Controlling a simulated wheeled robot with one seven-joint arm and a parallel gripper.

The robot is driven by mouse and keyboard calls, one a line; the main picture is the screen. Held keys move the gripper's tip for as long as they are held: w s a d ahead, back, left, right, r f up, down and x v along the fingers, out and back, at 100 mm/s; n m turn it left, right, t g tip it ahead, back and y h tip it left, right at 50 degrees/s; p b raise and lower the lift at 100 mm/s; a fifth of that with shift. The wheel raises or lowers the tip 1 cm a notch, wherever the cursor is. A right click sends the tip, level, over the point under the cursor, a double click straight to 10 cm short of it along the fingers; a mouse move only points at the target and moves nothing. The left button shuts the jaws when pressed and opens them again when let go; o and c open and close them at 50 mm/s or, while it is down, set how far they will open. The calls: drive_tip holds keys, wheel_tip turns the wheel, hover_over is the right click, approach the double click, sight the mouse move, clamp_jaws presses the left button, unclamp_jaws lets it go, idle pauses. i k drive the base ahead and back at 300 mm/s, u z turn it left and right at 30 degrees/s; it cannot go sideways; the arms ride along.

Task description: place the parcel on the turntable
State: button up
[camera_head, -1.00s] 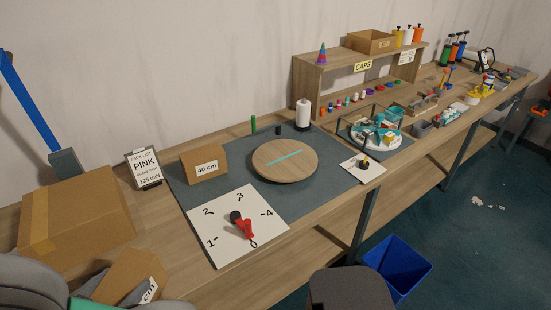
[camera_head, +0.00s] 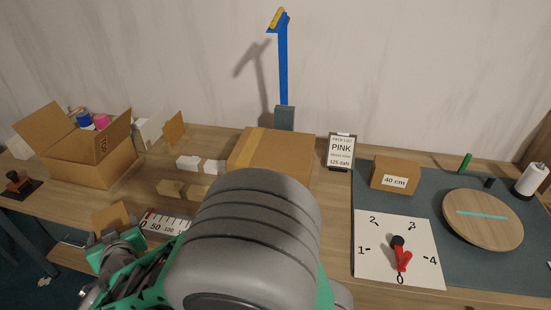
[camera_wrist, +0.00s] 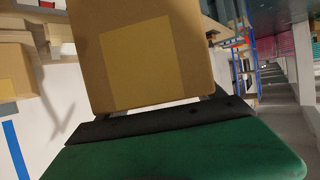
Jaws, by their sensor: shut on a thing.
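The turntable (camera_head: 483,220) is a round wooden disc with a turquoise line, on the grey mat at the right of the head view. No parcel is on it. My gripper (camera_head: 113,238) is at the lower left of the head view, far left of the turntable. It is shut on a small brown cardboard parcel (camera_head: 111,217). In the wrist view the parcel (camera_wrist: 140,55) fills the upper middle, with a lighter tape patch facing the camera. My gripper (camera_wrist: 160,107) shows below it; the fingertips are mostly hidden.
A large closed carton (camera_head: 272,155) stands behind my arm, near a blue post (camera_head: 283,70). An open carton (camera_head: 92,150) is at the left.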

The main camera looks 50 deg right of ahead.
sight(483, 215)
drive_tip(key=u, duration=0.95)
drive_tip(key=k, duration=1.25)
drive_tip(key=z, duration=1.65)
